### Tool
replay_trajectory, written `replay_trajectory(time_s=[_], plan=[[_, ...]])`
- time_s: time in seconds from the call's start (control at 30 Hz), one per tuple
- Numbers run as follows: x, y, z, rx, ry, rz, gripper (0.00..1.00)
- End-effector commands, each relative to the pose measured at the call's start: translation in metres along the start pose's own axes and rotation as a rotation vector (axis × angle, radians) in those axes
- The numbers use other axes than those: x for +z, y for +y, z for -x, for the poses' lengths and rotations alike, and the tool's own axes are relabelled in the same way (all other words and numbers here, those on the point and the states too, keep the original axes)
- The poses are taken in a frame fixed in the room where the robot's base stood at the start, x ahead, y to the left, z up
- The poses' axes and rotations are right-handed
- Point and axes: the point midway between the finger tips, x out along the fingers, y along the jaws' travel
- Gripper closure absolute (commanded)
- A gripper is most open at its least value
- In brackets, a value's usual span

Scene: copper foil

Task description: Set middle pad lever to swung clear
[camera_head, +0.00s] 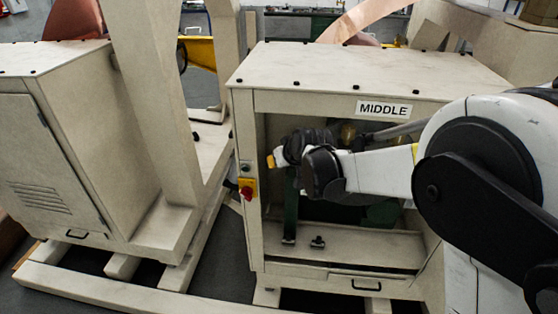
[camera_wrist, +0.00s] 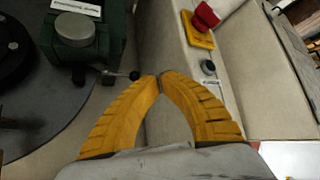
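In the wrist view a short lever with a black ball knob (camera_wrist: 134,75) sticks out from the base of a green block (camera_wrist: 75,45) with a grey round top. The yellow fingers of my gripper (camera_wrist: 159,77) are shut, tips together, with nothing seen between them. The knob lies just left of the fingertips; whether it touches the left finger I cannot tell. In the head view my gripper (camera_head: 271,160) is at the left of the opening of the cabinet marked MIDDLE (camera_head: 383,109). The lever is hidden there behind my gripper and arm.
A red stop button on a yellow plate (camera_head: 247,188) sits on the cabinet's left front post; its red button also shows in the wrist view (camera_wrist: 207,15). A dark round disc (camera_wrist: 15,50) lies left of the green block. Another cabinet (camera_head: 60,150) stands at left.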

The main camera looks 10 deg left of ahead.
Motion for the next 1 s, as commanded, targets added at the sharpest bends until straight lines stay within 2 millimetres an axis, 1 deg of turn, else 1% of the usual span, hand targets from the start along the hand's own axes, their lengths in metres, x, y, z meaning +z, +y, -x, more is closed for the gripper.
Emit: replay_trajectory(time_s=[0.03,0.2,0.67,0.73,0.77,0.87,0.97,1.0], plan=[[-0.002,-0.003,0.008,0.000,0.000,0.000,1.00],[-0.002,-0.007,0.018,0.000,0.000,-0.001,1.00],[-0.002,-0.008,0.019,0.000,0.000,0.000,1.00],[-0.001,-0.005,0.024,0.005,-0.001,-0.005,1.00],[0.000,-0.002,0.028,0.009,-0.003,-0.009,1.00],[0.007,0.015,0.057,0.036,-0.014,-0.037,1.00],[0.024,0.041,0.105,0.080,-0.032,-0.087,1.00],[0.034,0.051,0.127,0.101,-0.042,-0.110,1.00]])
